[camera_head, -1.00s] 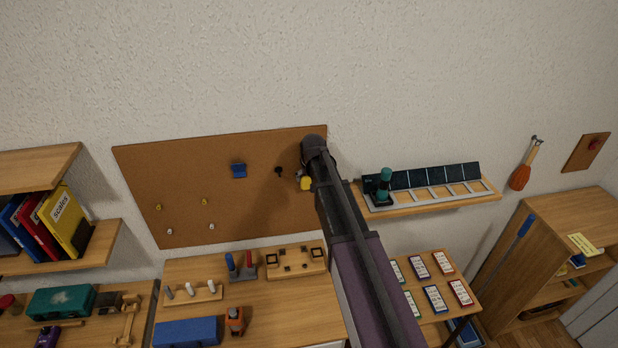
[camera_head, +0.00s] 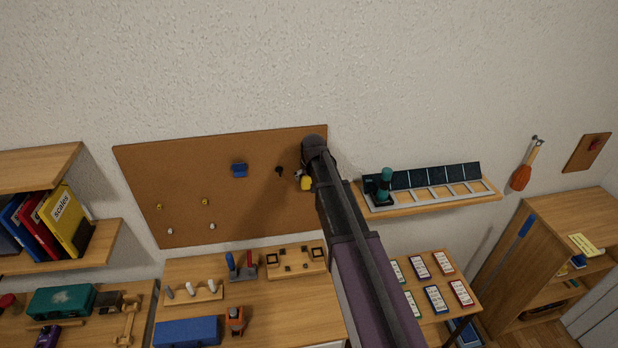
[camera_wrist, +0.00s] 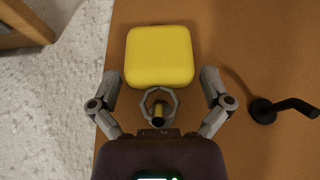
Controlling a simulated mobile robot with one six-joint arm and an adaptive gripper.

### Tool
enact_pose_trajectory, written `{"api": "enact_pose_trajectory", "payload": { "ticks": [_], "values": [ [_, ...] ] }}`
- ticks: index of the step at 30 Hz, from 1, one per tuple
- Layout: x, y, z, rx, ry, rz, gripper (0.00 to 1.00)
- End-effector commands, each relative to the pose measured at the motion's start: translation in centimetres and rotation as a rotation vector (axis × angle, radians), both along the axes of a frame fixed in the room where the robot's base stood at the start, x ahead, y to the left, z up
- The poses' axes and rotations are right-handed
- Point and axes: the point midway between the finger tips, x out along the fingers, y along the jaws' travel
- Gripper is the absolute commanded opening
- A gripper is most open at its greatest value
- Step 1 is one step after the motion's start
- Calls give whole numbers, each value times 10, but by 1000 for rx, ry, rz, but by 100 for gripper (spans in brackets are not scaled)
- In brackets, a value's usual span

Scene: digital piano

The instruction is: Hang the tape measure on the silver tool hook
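The yellow tape measure (camera_wrist: 160,57), a rounded square block, is at the brown board in the wrist view. A grey metal ring (camera_wrist: 146,98) is at its near edge, around a short brassy peg end (camera_wrist: 159,113). I cannot tell whether this peg is the silver tool hook. My gripper (camera_wrist: 160,76) is open, one finger on each side of the ring, with gaps to the tape measure. In the head view the tape measure (camera_head: 306,184) is small at the board's right edge, just below my gripper (camera_head: 304,174), which is partly hidden by my arm.
A black hook (camera_wrist: 284,108) sticks out of the board to the right in the wrist view. The board (camera_head: 180,180) also holds a blue item (camera_head: 239,170) and several small pegs. A shelf (camera_head: 440,204) with a teal device (camera_head: 384,187) is close right of my arm.

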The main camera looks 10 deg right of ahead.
Motion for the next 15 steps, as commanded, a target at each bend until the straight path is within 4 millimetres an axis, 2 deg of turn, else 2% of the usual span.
{"api": "enact_pose_trajectory", "payload": {
  "ticks": [8,15],
  "values": [
    [0,-1,0,0,0,-1,100],
    [-3,-1,9,0,0,-1,100]
  ]
}}
